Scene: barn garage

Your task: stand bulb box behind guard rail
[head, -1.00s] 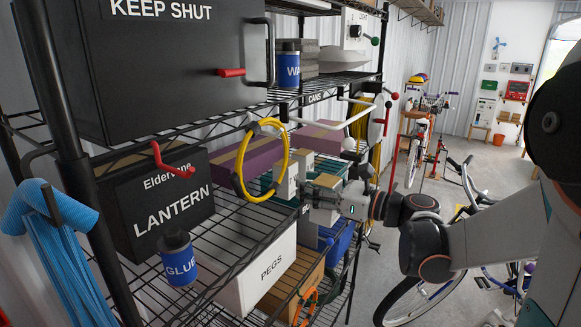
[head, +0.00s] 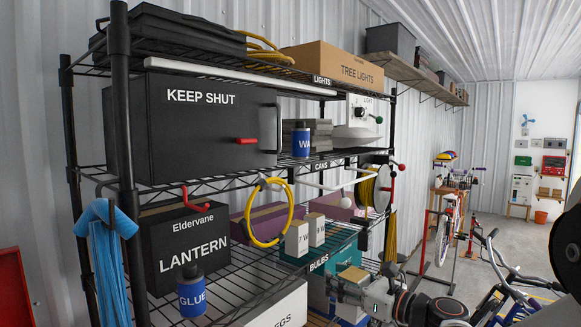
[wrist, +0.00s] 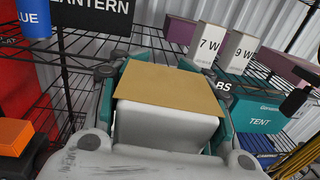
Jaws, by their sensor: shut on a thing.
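A white box with a tan top (wrist: 168,125), likely a bulb box, sits between the fingers of my gripper (wrist: 168,88) in the wrist view. Its printed face is hidden. Two white boxes marked 7 W (head: 297,240) and 9 W (head: 316,230) stand upright on the shelf behind. A white bar (head: 325,186) crosses above that shelf's front; I cannot tell whether it is the guard rail.
A yellow hose loop (head: 266,240) hangs at the shelf front, left of the white boxes. A teal TENT box (wrist: 258,117) lies on the rack. A blue GLUE can (head: 191,292) and a LANTERN box (head: 183,245) are at left. A bicycle stands on the floor at right.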

